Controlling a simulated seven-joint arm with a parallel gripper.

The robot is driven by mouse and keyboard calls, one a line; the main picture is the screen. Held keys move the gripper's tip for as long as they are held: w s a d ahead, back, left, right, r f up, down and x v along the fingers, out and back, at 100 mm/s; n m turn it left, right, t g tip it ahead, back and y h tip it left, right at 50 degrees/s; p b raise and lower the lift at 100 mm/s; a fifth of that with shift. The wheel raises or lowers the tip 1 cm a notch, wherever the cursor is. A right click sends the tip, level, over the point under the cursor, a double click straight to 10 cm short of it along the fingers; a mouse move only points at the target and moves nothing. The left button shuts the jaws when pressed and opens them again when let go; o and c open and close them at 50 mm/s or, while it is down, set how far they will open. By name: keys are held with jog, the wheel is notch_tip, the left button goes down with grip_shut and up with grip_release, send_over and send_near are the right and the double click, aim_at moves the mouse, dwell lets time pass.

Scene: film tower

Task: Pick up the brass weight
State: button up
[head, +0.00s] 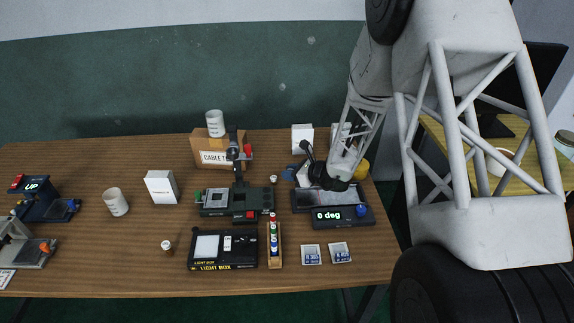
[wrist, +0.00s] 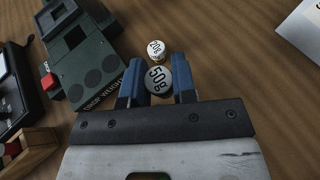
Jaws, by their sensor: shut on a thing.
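My gripper (wrist: 159,84) has blue fingers and is shut on a round weight (wrist: 157,80) with a grey top marked 50g. Its sides are mostly hidden, so I cannot see whether it is brass or whether it is clear of the table. A smaller weight (wrist: 156,47) with a pale top marked 20g stands just beyond the fingertips. In the head view my gripper (head: 289,174) is low at the right of the green device, partly hidden by my arm. One small weight (head: 273,179) shows to its left; I cannot tell which one it is.
The green device (wrist: 88,62) lettered for drop weights is close on the left. A wooden rack (head: 274,258) of coloured bottles and a light box (head: 223,250) are in front. Open table lies between the white box (head: 161,187) and mug (head: 116,202).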

jog(key=shift+s+d+r, duration=0.15)
jog(key=shift+s+d, duration=0.05)
jog(key=shift+s, duration=1.15)
jog(key=shift+s+d+r, duration=0.1)
jog(key=shift+s+d, duration=0.1)
jog(key=shift+s, duration=1.1)
jog(key=w+d+r+m+t+h, duration=0.45)
jog(key=w+r, duration=0.45)
jog(key=w, duration=0.4)
jog(key=w+d+r+m+t+h, duration=0.1)
jog(key=w+d+r+m+h, duration=0.1)
jog(key=r, duration=0.5)
jog(key=w+d+r+m+t+h, duration=0.1)
jog(key=w+d+r+m+h, duration=0.2)
jog(key=r, duration=0.5)
jog(key=shift+d+r+m+h, duration=0.3)
jog(key=shift+d+m+h, duration=0.3)
jog(key=shift+m+h, duration=0.3)
jog(key=shift+f+y, duration=0.25)
jog(key=shift+f, duration=0.1)
